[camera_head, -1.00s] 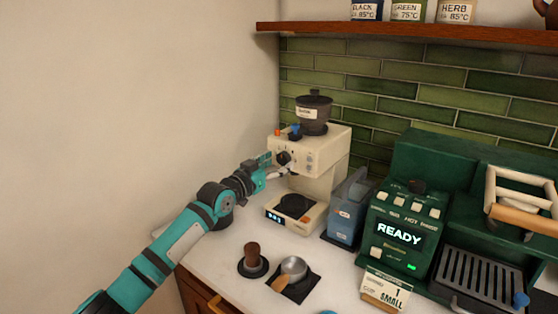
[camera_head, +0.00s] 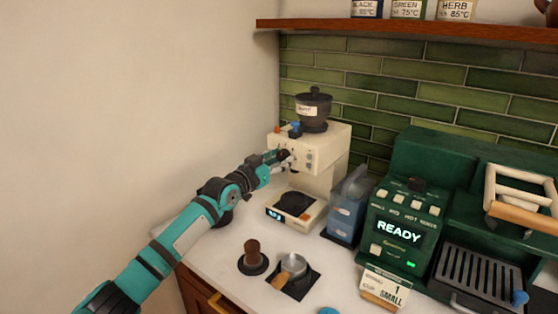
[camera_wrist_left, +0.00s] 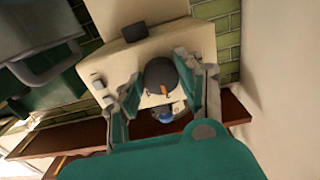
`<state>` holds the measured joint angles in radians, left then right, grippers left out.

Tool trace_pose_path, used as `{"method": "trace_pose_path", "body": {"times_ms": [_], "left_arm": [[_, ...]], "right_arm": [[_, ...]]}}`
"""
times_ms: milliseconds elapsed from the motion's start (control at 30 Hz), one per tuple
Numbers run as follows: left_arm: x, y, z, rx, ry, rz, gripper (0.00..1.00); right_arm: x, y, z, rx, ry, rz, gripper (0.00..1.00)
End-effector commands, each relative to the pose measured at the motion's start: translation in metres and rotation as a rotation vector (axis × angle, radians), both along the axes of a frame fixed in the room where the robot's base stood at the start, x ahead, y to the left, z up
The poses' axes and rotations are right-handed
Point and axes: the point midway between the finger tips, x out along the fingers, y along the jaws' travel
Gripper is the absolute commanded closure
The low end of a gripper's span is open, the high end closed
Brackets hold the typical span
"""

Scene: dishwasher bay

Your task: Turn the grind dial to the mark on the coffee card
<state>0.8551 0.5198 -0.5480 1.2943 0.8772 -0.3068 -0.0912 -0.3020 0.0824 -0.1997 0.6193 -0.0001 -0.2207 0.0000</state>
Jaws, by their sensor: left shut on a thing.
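The cream coffee grinder (camera_head: 318,184) stands at the back left of the counter, with a dark lidded hopper (camera_head: 313,108) on top. Its dark round grind dial (camera_head: 284,154) is on the upper front. In the left wrist view the dial (camera_wrist_left: 160,74) shows an orange pointer line. My left gripper (camera_head: 282,160) is at the dial; in the left wrist view its fingers (camera_wrist_left: 163,86) are on either side of it, shut on it. The dial's scale marks cannot be read. The coffee card (camera_head: 385,290) stands at the front, reading "1 SMALL"; its smaller print is unreadable.
A blue-grey container (camera_head: 345,212) stands just right of the grinder. The green coffee machine (camera_head: 405,232) shows "READY". A tamper (camera_head: 253,257) and a portafilter (camera_head: 292,268) rest on dark mats in front. A wooden shelf (camera_head: 420,32) runs above.

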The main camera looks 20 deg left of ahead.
Motion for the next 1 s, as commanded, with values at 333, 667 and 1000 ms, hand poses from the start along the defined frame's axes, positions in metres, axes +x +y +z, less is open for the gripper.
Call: {"method": "trace_pose_path", "body": {"times_ms": [333, 667, 1000], "left_arm": [[0.0, 0.0, 0.0, -0.089, 0.034, 0.0, 0.95], [0.0, -0.001, 0.001, -0.346, 0.127, 0.0, 0.95], [0.0, -0.002, 0.002, -0.65, 0.237, 0.0, 0.95]], "right_arm": [[0.002, 0.004, 0.003, 0.005, -0.003, -0.002, 0.6], [0.002, 0.004, 0.01, 0.005, -0.004, -0.002, 0.6], [0.003, 0.004, 0.022, 0.005, -0.004, -0.002, 0.6]]}}
